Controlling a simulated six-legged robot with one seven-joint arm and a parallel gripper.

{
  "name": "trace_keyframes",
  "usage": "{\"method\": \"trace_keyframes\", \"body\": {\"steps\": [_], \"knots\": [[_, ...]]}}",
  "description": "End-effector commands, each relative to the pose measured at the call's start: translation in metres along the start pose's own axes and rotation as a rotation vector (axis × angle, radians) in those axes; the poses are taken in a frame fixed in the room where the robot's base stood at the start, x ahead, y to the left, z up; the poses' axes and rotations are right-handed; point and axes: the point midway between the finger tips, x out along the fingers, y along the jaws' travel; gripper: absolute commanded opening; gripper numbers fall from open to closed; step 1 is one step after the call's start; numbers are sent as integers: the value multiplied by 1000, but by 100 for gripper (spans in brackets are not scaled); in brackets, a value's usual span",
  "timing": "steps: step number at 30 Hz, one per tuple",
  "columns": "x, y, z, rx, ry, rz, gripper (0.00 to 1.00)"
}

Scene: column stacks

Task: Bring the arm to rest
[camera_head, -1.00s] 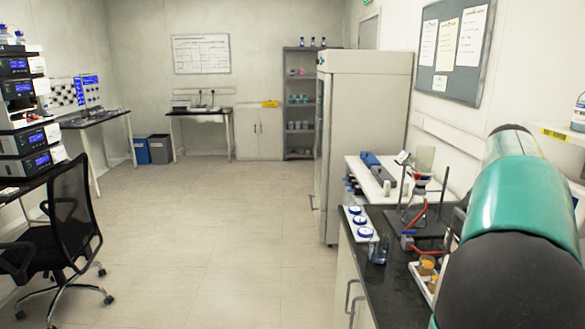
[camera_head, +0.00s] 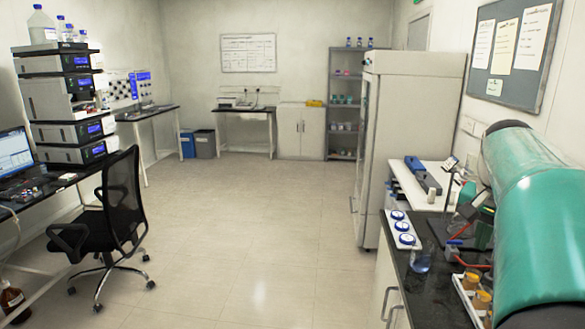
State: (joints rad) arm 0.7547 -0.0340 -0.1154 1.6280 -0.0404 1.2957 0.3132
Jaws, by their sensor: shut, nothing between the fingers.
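My arm (camera_head: 545,220), with teal and dark link covers, fills the right edge of the head view. It is above the right-hand bench and covers part of it. My gripper cannot be made out in this view; the far end of the arm is hidden or out of frame.
The dark bench (camera_head: 430,290) at the right holds a white rack with blue-capped jars (camera_head: 403,228), a glass beaker (camera_head: 420,259) and orange-topped vials (camera_head: 480,300). A tall white fridge (camera_head: 411,140) stands beyond. A black chair (camera_head: 115,215) is at the left. The middle floor is clear.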

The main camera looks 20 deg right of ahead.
Motion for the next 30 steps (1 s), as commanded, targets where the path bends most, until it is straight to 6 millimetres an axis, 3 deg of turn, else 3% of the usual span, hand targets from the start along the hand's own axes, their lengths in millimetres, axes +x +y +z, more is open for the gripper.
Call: {"method": "trace_keyframes", "body": {"steps": [1,3,9,15,18,23,30], "knots": [[-5,-26,30,-94,13,-34,0],[-7,-54,68,-212,29,-75,0],[-6,-106,183,-546,81,-193,0],[9,-118,297,-867,138,-306,0],[20,-114,339,-992,163,-351,0],[31,-108,373,-1098,188,-389,0],[34,-107,376,-1110,189,-392,0]]}}
